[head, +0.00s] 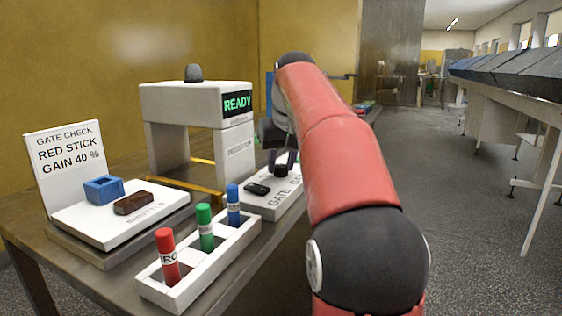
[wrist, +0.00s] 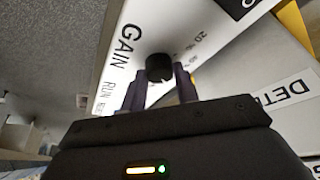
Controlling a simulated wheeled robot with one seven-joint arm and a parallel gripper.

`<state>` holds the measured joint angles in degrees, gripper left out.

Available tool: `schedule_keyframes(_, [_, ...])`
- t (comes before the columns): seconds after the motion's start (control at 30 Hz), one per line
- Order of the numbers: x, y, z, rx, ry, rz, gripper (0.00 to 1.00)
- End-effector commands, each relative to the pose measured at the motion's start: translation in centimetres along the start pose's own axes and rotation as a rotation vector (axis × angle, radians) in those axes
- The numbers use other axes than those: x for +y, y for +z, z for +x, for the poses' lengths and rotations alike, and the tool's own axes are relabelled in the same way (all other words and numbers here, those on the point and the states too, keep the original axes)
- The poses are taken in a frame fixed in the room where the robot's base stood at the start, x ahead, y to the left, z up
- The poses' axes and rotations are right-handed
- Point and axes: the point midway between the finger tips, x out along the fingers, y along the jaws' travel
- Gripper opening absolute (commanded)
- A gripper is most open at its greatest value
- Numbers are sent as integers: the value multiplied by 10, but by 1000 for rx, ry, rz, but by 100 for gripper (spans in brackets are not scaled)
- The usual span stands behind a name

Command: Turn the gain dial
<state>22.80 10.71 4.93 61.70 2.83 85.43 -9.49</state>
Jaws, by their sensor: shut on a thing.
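The gain dial is a small black round knob (wrist: 159,66) on a white panel (wrist: 205,20) marked GAIN, with a printed scale beside it in the wrist view. My gripper (wrist: 160,80) has its two dark fingers on either side of the knob, shut on it. In the head view the knob (head: 281,171) shows at the fingertips of my gripper (head: 285,160). The dial's pointer and exact setting cannot be read. A sign (head: 66,160) reads GATE CHECK, RED STICK, GAIN 40 %.
A white gate (head: 180,98) with a green READY display stands behind the panel. A white rack (head: 185,278) holds red (head: 167,257), green (head: 205,227) and blue (head: 233,204) sticks. A white shuttle board (head: 100,225) bears a blue block (head: 103,189) and a brown bar (head: 134,203).

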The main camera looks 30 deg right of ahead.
Motion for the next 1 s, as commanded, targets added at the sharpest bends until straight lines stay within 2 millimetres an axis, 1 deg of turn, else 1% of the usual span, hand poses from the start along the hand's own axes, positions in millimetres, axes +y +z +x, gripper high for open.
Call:
schedule_keyframes(0.2, [2, 0, 0, 2, -45, -109, 7])
schedule_keyframes(0.4, [1, 0, 0, 1, -68, -164, 7])
schedule_keyframes(0.9, [1, 0, 0, 1, -76, -183, 7])
schedule_keyframes(0.93, [1, 0, 0, 1, -76, -183, 33])
schedule_keyframes(1.0, [1, 0, 0, 0, -76, -182, 42])
